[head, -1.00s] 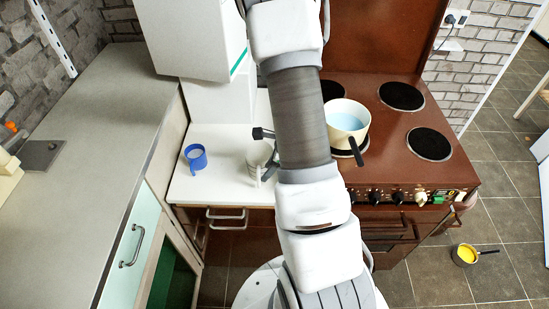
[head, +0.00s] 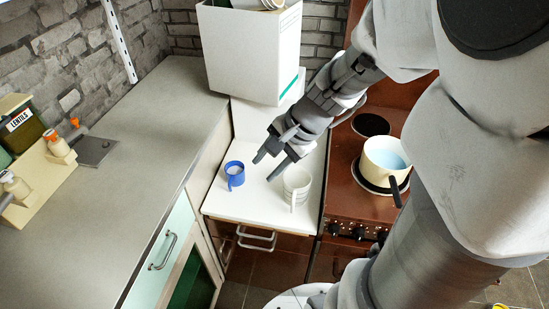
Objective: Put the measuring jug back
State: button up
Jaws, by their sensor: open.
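A pale, ribbed jug (head: 297,182), which looks like the measuring jug, stands upright on the white worktop (head: 255,207) beside the cooker. Its handle points to the front. A blue mug (head: 235,174) with whitish contents stands to its left on the same worktop. My gripper (head: 264,169) is open and empty. Its fingers point down and left over the gap between the mug and the jug, apart from the jug as far as I can see. Their exact height above the worktop is hard to tell.
A large white box (head: 252,55) stands behind the worktop. A cream pan (head: 384,165) with blue liquid sits on the brown cooker to the right. The long grey counter (head: 130,185) at left is mostly clear; a lentils tin (head: 22,124) and bottles stand at its far left.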

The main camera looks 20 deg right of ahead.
jog(key=s+a+r+n+t+h, duration=0.1)
jog(key=s+r+n+h, duration=0.3)
jog(key=s+r+n, duration=0.6)
jog(key=a+n, duration=0.1)
jog(key=n, duration=0.2)
jog(key=shift+s+r+t, duration=0.25)
jog(key=shift+s+t, duration=0.05)
jog(key=shift+t, duration=0.1)
jog(key=shift+a, duration=0.1)
dwell(0.5)
